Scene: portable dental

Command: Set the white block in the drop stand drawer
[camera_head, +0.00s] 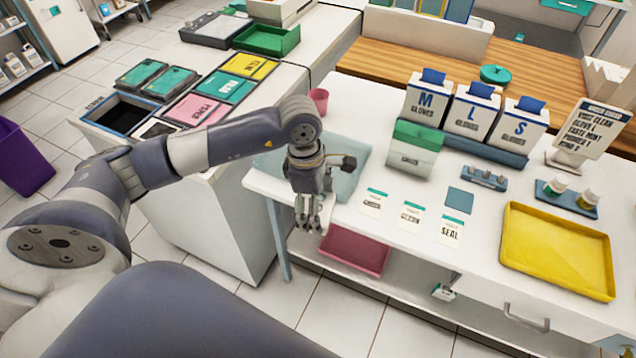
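My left gripper (314,218) points down at the left front edge of the white counter (375,235). Its fingers look apart, and I see nothing clearly held between them. A drawer front with a metal handle (526,318) is at the lower right under the counter; it looks shut. I cannot tell whether it is the drop stand drawer. A small whitish item with dark and teal marks (444,292) is low under the counter; I cannot tell whether it is the white block. My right gripper is not in view.
A yellow tray (557,250), label cards (410,217) and glove boxes (430,105) stand on the counter. A red tray (355,252) is on the shelf below. A pink cup (319,101) stands behind my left arm. A purple bin (22,157) is at far left.

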